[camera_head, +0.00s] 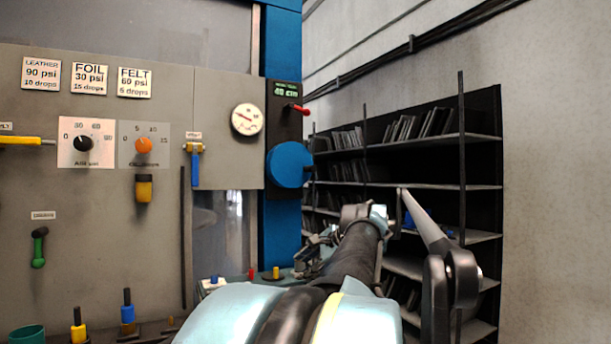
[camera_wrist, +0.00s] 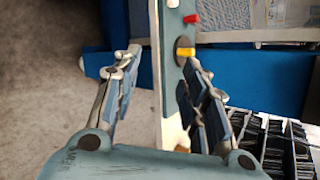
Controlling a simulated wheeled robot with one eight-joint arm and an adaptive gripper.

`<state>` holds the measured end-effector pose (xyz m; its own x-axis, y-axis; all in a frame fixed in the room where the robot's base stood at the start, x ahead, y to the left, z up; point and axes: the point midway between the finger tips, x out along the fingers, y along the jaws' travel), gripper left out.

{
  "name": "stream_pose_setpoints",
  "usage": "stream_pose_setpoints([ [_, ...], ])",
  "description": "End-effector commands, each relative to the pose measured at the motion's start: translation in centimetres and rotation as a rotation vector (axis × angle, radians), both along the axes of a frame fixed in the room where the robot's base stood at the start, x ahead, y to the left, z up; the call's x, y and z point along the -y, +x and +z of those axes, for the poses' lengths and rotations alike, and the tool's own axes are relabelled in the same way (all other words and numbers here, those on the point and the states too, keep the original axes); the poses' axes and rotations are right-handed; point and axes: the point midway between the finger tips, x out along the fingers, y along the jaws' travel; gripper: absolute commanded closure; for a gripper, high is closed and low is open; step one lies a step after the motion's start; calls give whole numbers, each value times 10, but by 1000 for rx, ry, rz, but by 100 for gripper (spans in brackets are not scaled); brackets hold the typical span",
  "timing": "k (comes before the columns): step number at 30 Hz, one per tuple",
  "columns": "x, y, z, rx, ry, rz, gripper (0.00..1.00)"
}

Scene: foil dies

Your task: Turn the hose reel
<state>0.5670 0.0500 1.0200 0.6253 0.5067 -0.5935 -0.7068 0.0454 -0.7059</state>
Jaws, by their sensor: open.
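A blue round drum (camera_head: 289,164) sits on the blue column, right of the gauge, in the head view. It may be the hose reel; no hose shows on it, and no label names it. My gripper (camera_wrist: 163,56) is open and empty in the wrist view, with a finger on each side. The edge of a teal board (camera_wrist: 172,90) shows between the fingers; I cannot tell how far beyond them it is. In the head view my gripper (camera_head: 312,252) is small and partly hidden by my arm, below the drum and apart from it.
A yellow knob (camera_wrist: 186,52) and a red knob (camera_wrist: 190,18) stand on the teal board near my right finger. A red lever (camera_head: 299,109) is above the drum. A pressure gauge (camera_head: 246,119) is left of it. Dark shelves (camera_head: 430,186) with plates stand at right.

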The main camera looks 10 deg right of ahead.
Motion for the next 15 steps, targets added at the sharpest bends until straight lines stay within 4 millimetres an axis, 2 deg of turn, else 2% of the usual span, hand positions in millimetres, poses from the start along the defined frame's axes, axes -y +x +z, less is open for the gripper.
stream_pose_setpoints([
  [1,9,12,32,6,112,-98,60],
  [3,20,27,77,15,290,-228,60],
  [6,42,42,140,32,538,-385,60],
  [9,64,51,193,50,758,-499,60],
  [12,83,54,232,64,928,-573,60],
  [15,96,54,257,74,1039,-613,60],
])
